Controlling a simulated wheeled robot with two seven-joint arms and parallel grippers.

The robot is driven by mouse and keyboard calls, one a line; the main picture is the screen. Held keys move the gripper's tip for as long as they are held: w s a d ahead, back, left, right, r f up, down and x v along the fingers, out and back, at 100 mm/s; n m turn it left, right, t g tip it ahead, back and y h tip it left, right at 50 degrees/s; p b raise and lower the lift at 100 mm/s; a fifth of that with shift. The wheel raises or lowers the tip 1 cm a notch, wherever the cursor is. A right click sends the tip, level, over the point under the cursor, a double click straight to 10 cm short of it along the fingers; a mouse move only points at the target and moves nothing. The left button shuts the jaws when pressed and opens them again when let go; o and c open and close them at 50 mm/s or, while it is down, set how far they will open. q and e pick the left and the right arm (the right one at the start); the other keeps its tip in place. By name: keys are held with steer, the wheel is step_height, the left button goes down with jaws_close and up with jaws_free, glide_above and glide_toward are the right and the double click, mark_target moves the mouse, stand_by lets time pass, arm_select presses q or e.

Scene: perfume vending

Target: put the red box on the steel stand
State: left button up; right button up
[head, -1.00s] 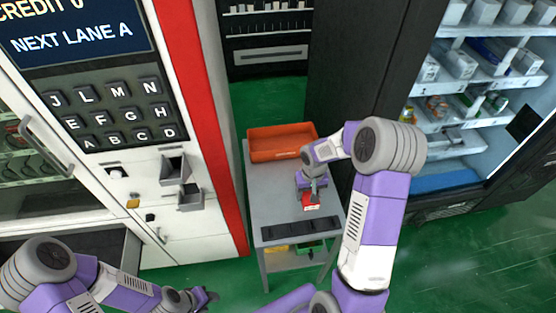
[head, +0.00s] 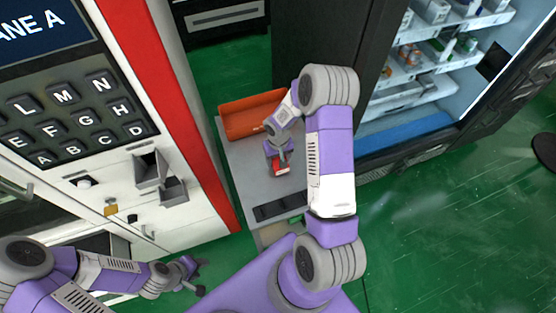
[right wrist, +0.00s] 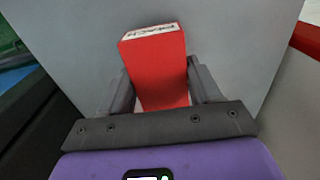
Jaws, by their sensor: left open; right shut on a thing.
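The red box (head: 281,168) is between the fingers of my right gripper (head: 279,158), which is shut on it. In the right wrist view the red box (right wrist: 155,70) has a white printed end, with a grey finger on each side. It is over the top of the grey steel stand (head: 243,170); whether it touches the surface I cannot tell. The stand's grey top also fills much of the right wrist view (right wrist: 235,35). My left gripper (head: 197,277) is open and empty, low in front of the white vending machine.
An orange tray (head: 248,118) is at the far end of the stand. A dark strip (head: 279,207) lies along its near edge. The white and red machine (head: 165,90) is on the left, and an open cabinet with shelves (head: 430,75) is on the right. Green floor is clear at the lower right.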

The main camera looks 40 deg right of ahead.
steer(key=shift+w+f, duration=0.1)
steer(key=shift+f, duration=0.7)
steer(key=shift+f, duration=0.1)
steer(key=o, duration=1.1)
steer(key=shift+r, duration=0.5)
step_height(320, 180, up, 11)
steer(key=p, duration=0.1)
steer(key=shift+r, duration=0.15)
